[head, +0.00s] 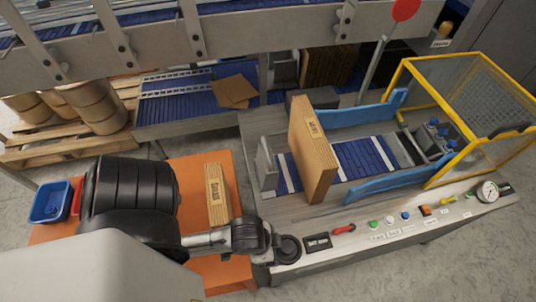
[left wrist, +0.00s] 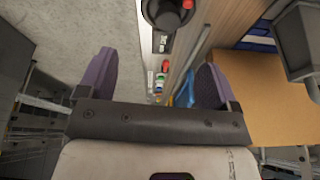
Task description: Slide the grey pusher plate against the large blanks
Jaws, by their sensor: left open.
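The grey pusher plate (head: 266,164) stands upright at the left end of the blue-slatted magazine bed in the head view. The large blanks (head: 313,152), a tall brown stack with a label, stand to its right. A strip of bare blue bed shows between plate and stack, so they are apart. My left gripper (head: 262,238) is in front of the plate, near the left end of the control panel, apart from the plate. In the left wrist view its two purple-padded fingers (left wrist: 156,78) are spread with nothing between them. My right gripper is in neither view.
The small blanks (head: 217,195) stand on an orange table (head: 185,170) behind my left forearm. A round black knob (head: 288,249) and several buttons line the control panel (head: 325,258). Blue side rails (head: 385,185) flank the bed. A yellow-framed guard (head: 445,165) stands at right.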

